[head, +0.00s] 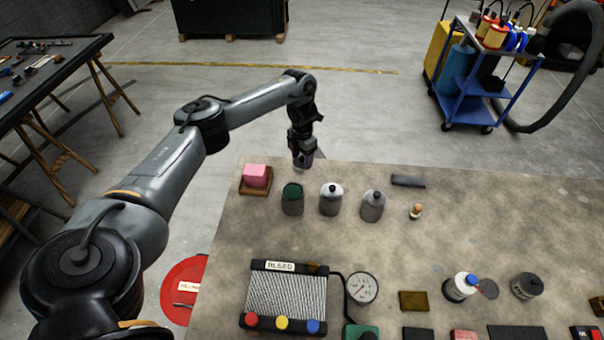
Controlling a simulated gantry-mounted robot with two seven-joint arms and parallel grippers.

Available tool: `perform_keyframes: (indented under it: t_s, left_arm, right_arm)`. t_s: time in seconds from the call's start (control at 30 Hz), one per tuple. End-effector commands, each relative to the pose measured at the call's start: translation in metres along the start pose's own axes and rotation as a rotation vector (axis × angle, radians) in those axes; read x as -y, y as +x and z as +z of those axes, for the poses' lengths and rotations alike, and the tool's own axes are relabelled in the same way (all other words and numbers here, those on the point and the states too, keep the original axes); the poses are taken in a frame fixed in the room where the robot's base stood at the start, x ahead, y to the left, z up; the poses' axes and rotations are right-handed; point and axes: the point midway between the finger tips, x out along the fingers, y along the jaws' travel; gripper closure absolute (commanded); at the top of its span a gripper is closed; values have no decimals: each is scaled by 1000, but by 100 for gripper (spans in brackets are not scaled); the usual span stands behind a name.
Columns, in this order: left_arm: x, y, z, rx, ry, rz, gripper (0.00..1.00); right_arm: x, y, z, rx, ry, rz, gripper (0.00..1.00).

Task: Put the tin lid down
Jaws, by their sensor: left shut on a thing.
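My left gripper (302,162) points down at the far left edge of the bench and is shut on the tin lid. The lid is mostly hidden by the fingers at this distance, so its tilt and its gap to the bench cannot be told. A tin with a green top surface (292,194) stands just in front of the gripper. To its right stand a tin with a pale knobbed top (331,199) and a grey tin with a knobbed top (373,206). My right gripper is out of view.
On the bench (480,210), a pink block on a brown tray (255,178) lies left of the tins. A dark bar (408,181) and a small wooden-topped item (416,211) lie right. A radiator panel (287,295) and gauge (362,288) are nearer. The bench's right rear is clear.

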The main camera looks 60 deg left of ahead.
Motion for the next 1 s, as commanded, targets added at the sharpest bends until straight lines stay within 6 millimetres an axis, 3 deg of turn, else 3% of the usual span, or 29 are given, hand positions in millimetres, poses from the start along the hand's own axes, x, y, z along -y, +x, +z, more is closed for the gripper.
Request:
perform_keyframes:
  t_s: [0.03, 0.27, 0.6, 1.0]
  left_arm:
    - [1, 12, 0, -1, -1, -1, 67]
    - [0, 22, 0, -1, 0, 0, 67]
    - [0, 56, 0, -2, 0, 1, 67]
    - [0, 61, 0, 0, 1, 0, 67]
  right_arm:
    - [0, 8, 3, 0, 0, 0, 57]
    - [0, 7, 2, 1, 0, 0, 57]
    - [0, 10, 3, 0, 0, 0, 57]
    - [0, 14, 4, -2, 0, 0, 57]
